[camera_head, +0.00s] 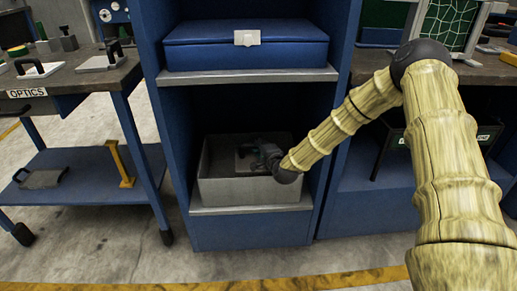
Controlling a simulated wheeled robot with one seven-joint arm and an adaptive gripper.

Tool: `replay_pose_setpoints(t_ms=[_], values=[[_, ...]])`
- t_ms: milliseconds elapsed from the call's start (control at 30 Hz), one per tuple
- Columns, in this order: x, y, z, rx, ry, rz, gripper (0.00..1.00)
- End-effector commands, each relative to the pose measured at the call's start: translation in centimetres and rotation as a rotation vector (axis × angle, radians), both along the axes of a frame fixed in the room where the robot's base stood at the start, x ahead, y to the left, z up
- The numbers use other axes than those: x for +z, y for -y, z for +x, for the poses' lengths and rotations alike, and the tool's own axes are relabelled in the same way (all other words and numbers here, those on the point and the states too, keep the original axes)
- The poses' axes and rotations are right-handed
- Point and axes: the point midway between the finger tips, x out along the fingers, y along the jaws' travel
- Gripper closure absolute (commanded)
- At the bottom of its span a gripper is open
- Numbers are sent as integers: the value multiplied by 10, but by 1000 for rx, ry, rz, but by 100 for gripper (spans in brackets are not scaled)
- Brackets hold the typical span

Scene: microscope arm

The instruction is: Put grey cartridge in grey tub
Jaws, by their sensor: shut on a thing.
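The grey tub (248,191) stands on the lower shelf of the blue cabinet. My arm reaches into that shelf bay from the right. My gripper (254,155) is over or inside the tub's opening, small and dark in the picture. It is shut on the grey cartridge (242,162), which shows as a pale grey piece at the gripper's tip, within the tub's outline. I cannot tell whether the cartridge touches the tub floor. Shadow and the gripper hide part of it.
A blue case (245,52) lies on the shelf (250,77) above the tub. The cabinet's side walls stand close on both sides. A cart (75,85) at left holds grey plates with black handles. A workbench (365,62) is at right.

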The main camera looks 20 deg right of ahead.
Motion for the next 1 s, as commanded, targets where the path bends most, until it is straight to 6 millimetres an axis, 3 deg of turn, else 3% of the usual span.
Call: replay_pose_setpoints(t_ms=[400,433,533,900,1000], values=[[-4,0,1,0,4,1,100],[-5,0,0,0,1,0,76],[-5,0,0,0,1,0,58],[-2,0,0,0,1,0,58],[0,1,-8,-1,0,1,58]])
